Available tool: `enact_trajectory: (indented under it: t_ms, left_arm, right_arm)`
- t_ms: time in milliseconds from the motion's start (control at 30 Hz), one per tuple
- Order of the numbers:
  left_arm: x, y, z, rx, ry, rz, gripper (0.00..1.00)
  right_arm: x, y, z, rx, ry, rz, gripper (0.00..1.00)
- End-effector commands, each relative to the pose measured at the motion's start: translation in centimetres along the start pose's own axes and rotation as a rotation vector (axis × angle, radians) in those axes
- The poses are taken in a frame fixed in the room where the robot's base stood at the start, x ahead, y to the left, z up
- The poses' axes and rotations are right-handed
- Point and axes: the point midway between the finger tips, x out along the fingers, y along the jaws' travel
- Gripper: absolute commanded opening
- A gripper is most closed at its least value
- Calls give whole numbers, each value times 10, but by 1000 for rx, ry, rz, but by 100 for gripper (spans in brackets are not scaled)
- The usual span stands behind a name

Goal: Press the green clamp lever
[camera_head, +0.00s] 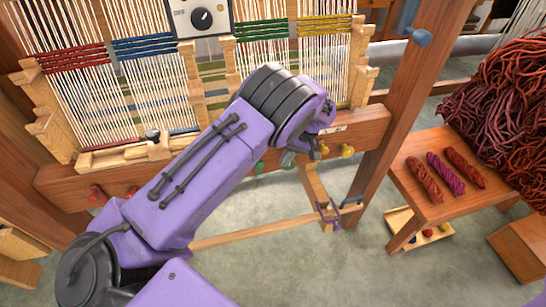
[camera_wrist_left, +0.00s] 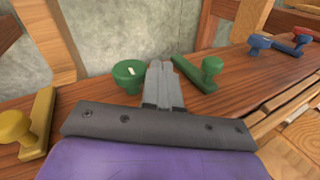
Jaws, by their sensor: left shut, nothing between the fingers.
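In the left wrist view, a green lever (camera_wrist_left: 194,73), a flat bar with a round knob on its end, sits on a wooden beam just right of my fingertips. A separate round green knob (camera_wrist_left: 128,72) with a white mark stands just left of them. My left gripper (camera_wrist_left: 161,70) is shut and empty, its tips between these two green parts; whether it touches either is unclear. In the head view, my left gripper (camera_head: 288,158) is at the beam's front, partly hidden by its own wrist, and a green knob (camera_head: 259,167) shows left of it. My right gripper is out of view.
Yellow parts (camera_head: 347,150) and red parts (camera_head: 97,193) are on the same beam (camera_head: 362,132). A blue knob (camera_wrist_left: 260,42) stands farther right in the wrist view. A wooden loom post (camera_head: 408,90) rises to the right. A stool (camera_head: 430,205) holds wool skeins.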

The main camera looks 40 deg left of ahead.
Motion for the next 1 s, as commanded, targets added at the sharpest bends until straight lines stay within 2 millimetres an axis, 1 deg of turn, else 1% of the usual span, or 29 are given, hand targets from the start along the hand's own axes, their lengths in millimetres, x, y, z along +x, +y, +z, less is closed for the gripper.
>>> enact_trajectory:
  t_ms: [33, 67, 133, 300, 733, 1000]
  left_arm:
    - [5, -6, 0, -2, -2, -3, 0]
    - [3, -13, 0, -2, -1, -2, 0]
    - [7, -23, 2, -1, -1, -2, 0]
    - [14, -37, 2, 0, 0, -1, 0]
    - [15, -39, 2, 0, 2, 4, 0]
    - [12, -38, 1, 5, 13, 53, 0]
  right_arm:
    - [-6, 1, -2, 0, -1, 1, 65]
    - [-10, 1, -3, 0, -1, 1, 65]
    - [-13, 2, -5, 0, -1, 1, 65]
    - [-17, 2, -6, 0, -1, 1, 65]
    - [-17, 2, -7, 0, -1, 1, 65]
    - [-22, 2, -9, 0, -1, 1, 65]
